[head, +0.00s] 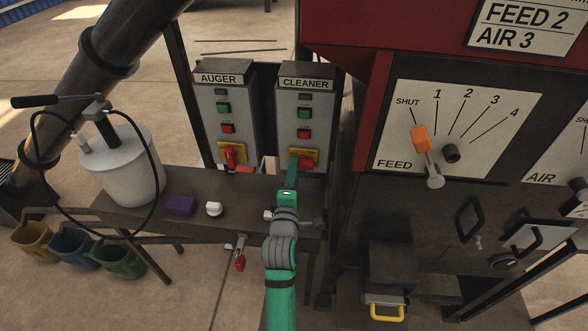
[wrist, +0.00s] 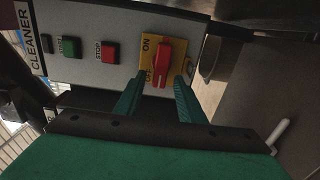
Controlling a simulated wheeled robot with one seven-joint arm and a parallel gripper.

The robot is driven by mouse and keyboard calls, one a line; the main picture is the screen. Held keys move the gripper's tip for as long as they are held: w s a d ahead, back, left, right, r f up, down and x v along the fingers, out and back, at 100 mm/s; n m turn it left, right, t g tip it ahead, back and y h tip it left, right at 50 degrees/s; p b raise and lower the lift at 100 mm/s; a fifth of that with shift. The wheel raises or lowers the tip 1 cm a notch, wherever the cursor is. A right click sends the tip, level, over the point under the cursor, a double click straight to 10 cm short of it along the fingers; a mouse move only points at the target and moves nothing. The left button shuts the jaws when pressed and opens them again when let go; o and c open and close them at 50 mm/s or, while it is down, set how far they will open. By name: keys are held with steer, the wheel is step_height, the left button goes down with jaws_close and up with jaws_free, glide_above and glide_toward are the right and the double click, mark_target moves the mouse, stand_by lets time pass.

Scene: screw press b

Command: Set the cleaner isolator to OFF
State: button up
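The cleaner box (head: 302,118) is a grey panel labelled CLEANER, with its isolator low down. The isolator's red handle (wrist: 161,65) sits on a yellow plate (wrist: 177,48) marked ON and OFF. The handle lies crosswise on the panel; which mark it points to I cannot tell for sure. My gripper (wrist: 160,84) is open, with one green finger on each side of the handle's lower end in the wrist view. Whether the fingers touch it I cannot tell. In the head view my gripper (head: 292,170) partly covers the plate, and the red handle (head: 309,162) shows beside it.
The auger box (head: 222,120) with its own red isolator handle (head: 229,155) stands just left. A shelf (head: 190,225) below carries a purple block (head: 181,205), a white knob (head: 214,208) and a white canister (head: 125,165). The feed panel (head: 450,120) stands right.

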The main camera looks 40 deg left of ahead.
steer(key=v, duration=0.9)
steer(key=shift+s, duration=0.25)
steer(key=shift+d, duration=0.2)
steer(key=s+d+f+m+h, duration=0.2)
steer(key=s+d+f+m, duration=0.35)
steer(key=d, duration=0.35)
steer(key=s+d+f+m+h, duration=0.2)
steer(key=s+d+f+m, duration=0.3)
steer(key=d, duration=0.5)
steer(key=s+d+f+m+h, duration=0.1)
steer(key=s+d+m+h, duration=0.4)
steer(key=s+d+m, duration=0.9)
steer(key=shift+s+f, duration=0.25)
steer(key=shift+s, duration=0.95)
